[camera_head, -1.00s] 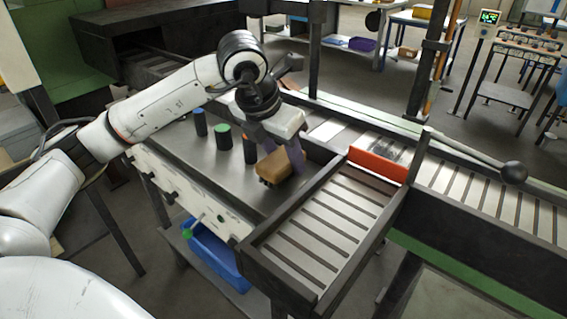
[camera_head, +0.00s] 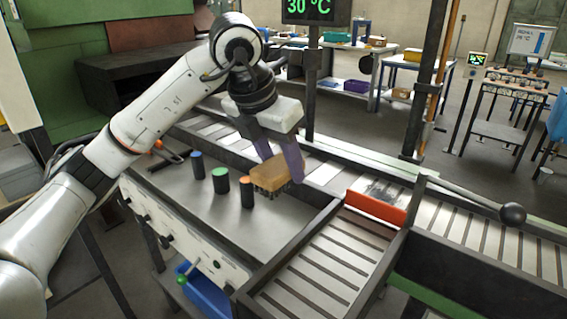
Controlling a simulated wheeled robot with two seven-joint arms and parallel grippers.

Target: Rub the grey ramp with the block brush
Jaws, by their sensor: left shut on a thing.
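My left gripper (camera_head: 279,160) is shut on the block brush (camera_head: 270,176), a tan block with short dark bristles underneath. The brush is held tilted, bristles down, above the far edge of the grey worktop, behind the orange-capped cylinder. The grey surface with a dark smear (camera_head: 381,191), which I take to be the grey ramp, lies to the right behind an orange-red plate (camera_head: 375,208). The brush is well apart from it. My right gripper is not in view.
Cylinders with blue (camera_head: 197,166), green (camera_head: 220,180) and orange (camera_head: 246,192) tops stand on the worktop (camera_head: 215,215). A slatted chute (camera_head: 325,262) with dark side walls is at front right.

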